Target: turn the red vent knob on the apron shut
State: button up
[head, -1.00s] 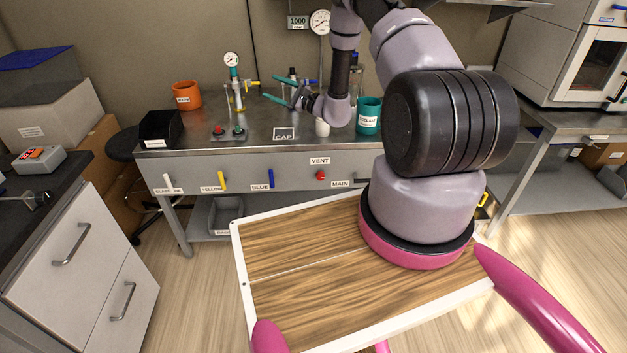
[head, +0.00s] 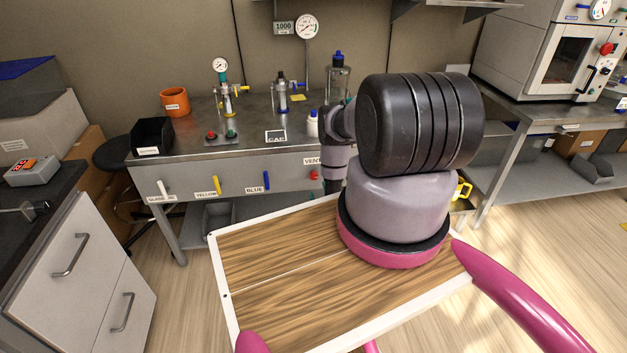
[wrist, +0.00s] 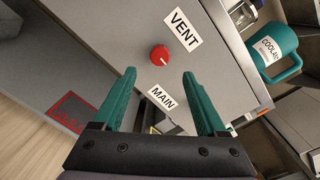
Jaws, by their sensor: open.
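The red vent knob (head: 314,175) shows on the grey apron (head: 238,178) of the bench in the head view, just left of my arm. In the wrist view the red knob (wrist: 160,55) sits beside the VENT label (wrist: 183,29), with a pale mark on its face. My gripper (wrist: 165,98) is open and empty, its two teal fingers pointing at the apron. The knob lies beyond the fingertips, a little left of the middle of the gap, and is not between them. In the head view my gripper is hidden behind my arm.
The MAIN label (wrist: 162,97) is on the apron near the fingers. A teal COOLANT mug (wrist: 276,50) stands on the bench at right. Yellow (head: 216,185) and blue (head: 267,181) handles stick out of the apron left of the knob. Bottles and fittings stand on the benchtop.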

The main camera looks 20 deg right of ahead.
aim_at(314, 177)
jog(key=x, duration=0.9)
grip_shut()
